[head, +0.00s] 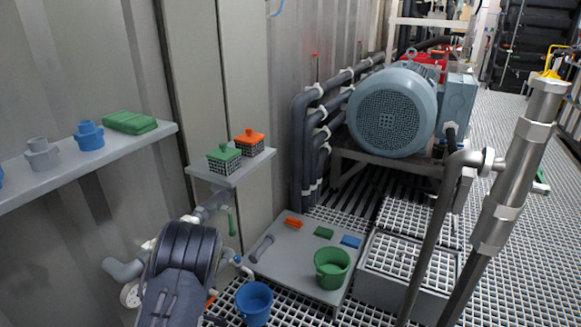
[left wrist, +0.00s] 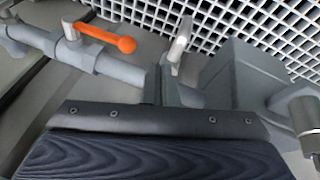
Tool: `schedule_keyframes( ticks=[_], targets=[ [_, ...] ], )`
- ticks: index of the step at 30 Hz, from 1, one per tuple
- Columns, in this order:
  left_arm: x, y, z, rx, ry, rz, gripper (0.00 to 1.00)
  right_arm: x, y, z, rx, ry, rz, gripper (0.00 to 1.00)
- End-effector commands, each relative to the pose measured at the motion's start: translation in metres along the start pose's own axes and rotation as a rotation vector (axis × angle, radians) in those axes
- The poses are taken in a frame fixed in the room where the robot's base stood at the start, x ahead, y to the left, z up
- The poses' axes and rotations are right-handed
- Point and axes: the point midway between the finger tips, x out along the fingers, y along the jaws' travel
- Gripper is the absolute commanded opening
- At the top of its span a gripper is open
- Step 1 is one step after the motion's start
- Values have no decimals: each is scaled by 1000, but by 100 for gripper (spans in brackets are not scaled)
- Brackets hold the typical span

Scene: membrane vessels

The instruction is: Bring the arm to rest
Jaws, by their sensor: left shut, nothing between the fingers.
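My left arm (head: 180,270) comes in at the bottom left of the head view, in front of the wall pipework. Its dark wrist hides its fingers there. In the left wrist view my left gripper (left wrist: 158,88) shows only partly beyond a dark bar with screws. It is shut and holds nothing. A grey pipe with an orange-handled valve (left wrist: 98,36) runs close beyond it. I cannot tell whether the gripper touches the pipework. My right gripper is in neither view.
A wall shelf (head: 60,178) and a small shelf (head: 232,178) with two lidded baskets are near the arm. A low grey table (head: 290,262) holds a green bucket (head: 332,268). A blue bucket (head: 254,303) stands in front. A metal pipe (head: 510,180) rises at right.

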Motion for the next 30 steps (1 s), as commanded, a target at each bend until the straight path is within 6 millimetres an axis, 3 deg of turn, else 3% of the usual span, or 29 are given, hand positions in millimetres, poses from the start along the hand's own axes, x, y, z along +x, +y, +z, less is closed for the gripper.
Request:
schedule_keyframes(
  ticks=[5,11,17,21,24,30],
  targets=[
    [-64,6,7,19,-176,53,0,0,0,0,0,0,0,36],
    [-169,1,22,164,-394,196,0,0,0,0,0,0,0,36],
    [-273,-27,33,400,-501,385,0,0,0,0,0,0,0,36],
    [-332,-63,41,602,-495,505,0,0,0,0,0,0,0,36],
    [-358,-89,46,733,-462,560,0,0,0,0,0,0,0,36],
    [-385,-130,55,926,-377,608,0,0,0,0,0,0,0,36]
  ],
)
